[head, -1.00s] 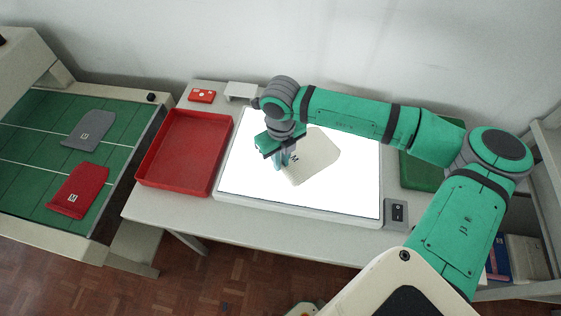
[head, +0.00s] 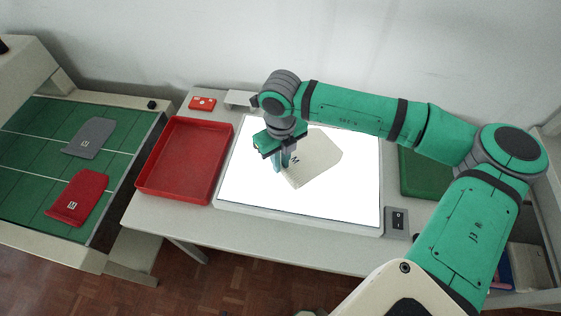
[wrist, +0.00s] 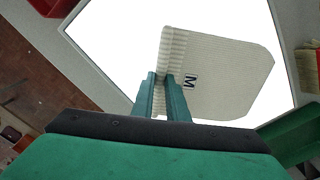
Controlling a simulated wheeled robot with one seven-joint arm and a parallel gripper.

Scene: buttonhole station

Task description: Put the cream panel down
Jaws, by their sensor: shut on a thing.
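The cream panel (head: 315,160) is a knitted piece with a ribbed edge and a small M label. It is over the bright white light table (head: 244,180), in its upper middle. My gripper (head: 281,163) is at the panel's left, ribbed edge. In the wrist view, my gripper (wrist: 166,82) has its two fingers close together on the ribbed edge of the cream panel (wrist: 225,75). The panel looks flat and lies close to the lit surface; I cannot tell whether it touches it.
A red tray (head: 140,178) stands left of the light table and a green tray (head: 420,190) right of it. A switch box (head: 397,222) is at the lower right. A grey panel (head: 90,138) and a red panel (head: 78,197) lie on the green conveyor (head: 30,160).

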